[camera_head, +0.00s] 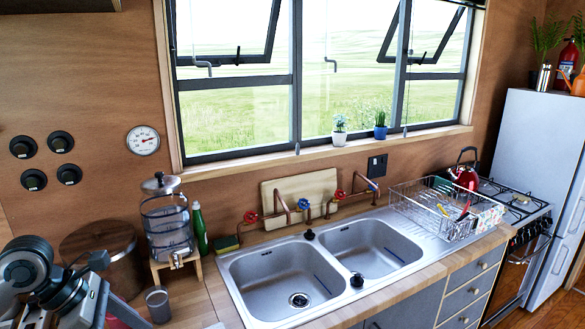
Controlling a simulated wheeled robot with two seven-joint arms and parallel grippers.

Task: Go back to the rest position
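My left arm (48,278) is at the lower left corner, in front of the counter. Its dark, rounded links look folded up close to the camera. Grey parts at its right end run down to the bottom edge, and no fingertips can be made out, so I cannot tell whether the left gripper is open or shut. I see nothing held there. My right arm and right gripper are not in view.
A double sink (290,283) is set in the wooden counter. A glass dispenser (167,228), a green bottle (200,230) and a metal cup (158,304) stand near my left arm. A dish rack (440,210), stove (520,208) and white fridge (540,140) are at right.

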